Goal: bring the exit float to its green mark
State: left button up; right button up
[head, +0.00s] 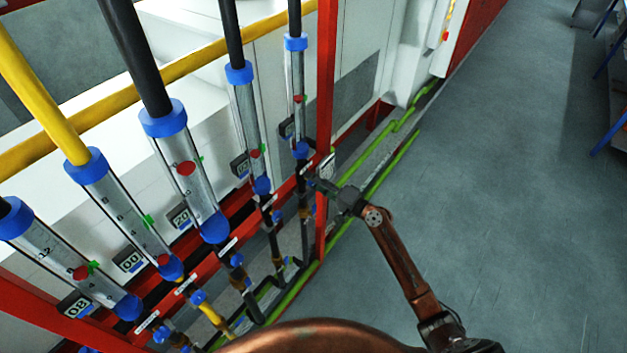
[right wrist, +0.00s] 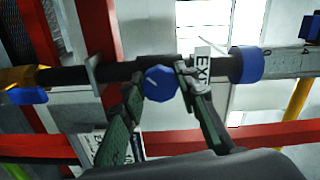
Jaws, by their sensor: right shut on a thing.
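The rightmost tube (head: 298,75) in the head view has blue end caps and a small red float (head: 299,98) at its middle. I cannot make out its green mark. In the right wrist view, the tube's end (right wrist: 285,62) lies at the right, beside a white tag (right wrist: 203,66) reading "EX", partly covered. My right gripper (head: 318,186) is at the pipe below this tube. In the right wrist view, its two fingers are shut on a blue knob (right wrist: 160,83), one on each side. My left gripper is not in view.
Several other tubes (head: 245,115) with red floats and green marks stand to the left, with small number displays (head: 180,216). A red post (head: 326,90) stands close right of the exit tube. Red beams cross below.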

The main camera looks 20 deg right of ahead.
dwell(0.3)
jog(key=o, duration=1.1)
jog(key=shift+o, duration=0.4)
jog(key=v, duration=1.2)
jog(key=shift+w+d+f, duration=0.1)
